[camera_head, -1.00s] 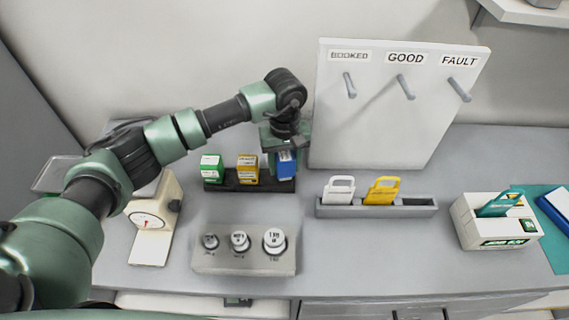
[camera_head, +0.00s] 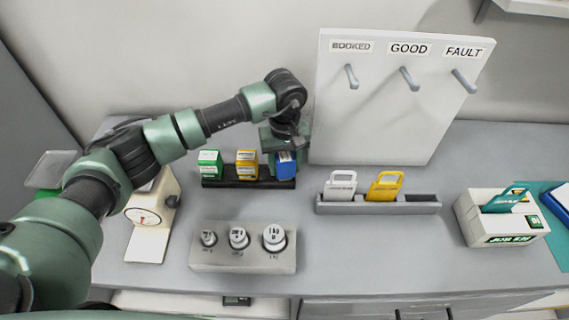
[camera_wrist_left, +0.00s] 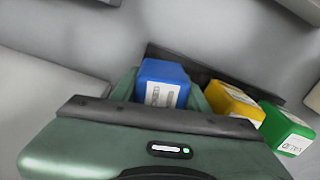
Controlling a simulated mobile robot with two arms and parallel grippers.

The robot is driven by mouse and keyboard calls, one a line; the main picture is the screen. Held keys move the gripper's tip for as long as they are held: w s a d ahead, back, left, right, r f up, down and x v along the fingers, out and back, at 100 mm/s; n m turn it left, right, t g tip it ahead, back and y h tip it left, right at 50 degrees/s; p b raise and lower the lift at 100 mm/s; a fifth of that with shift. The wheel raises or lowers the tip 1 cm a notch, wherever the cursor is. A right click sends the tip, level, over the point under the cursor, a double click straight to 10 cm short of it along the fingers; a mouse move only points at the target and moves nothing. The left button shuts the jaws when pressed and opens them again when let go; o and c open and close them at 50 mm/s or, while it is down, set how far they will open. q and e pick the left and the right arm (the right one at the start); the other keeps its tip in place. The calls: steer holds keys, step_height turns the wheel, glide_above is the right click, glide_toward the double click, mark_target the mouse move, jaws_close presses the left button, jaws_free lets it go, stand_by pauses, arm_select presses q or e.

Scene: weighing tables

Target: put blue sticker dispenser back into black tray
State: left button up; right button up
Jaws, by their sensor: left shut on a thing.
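The blue sticker dispenser (camera_head: 286,166) is at the right end of the black tray (camera_head: 226,183) in the head view. Whether it rests on the tray floor I cannot tell. My left gripper (camera_head: 284,150) is shut on it from above. In the left wrist view the blue dispenser (camera_wrist_left: 160,88) shows between the fingers of my left gripper (camera_wrist_left: 158,100), beside the yellow dispenser (camera_wrist_left: 235,103). The yellow dispenser (camera_head: 247,164) and green dispenser (camera_head: 209,164) stand in the same tray to the left. My right gripper is not in view.
A scale (camera_head: 152,218) stands left of the tray. A block with weights (camera_head: 243,260) lies in front. A grey rack (camera_head: 378,208) with white and yellow tags is to the right. The white hook board (camera_head: 395,120) stands behind, close to my gripper.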

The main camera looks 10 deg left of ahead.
arm_select(q)
steer(key=shift+f, duration=0.25)
steer(key=o, duration=1.3)
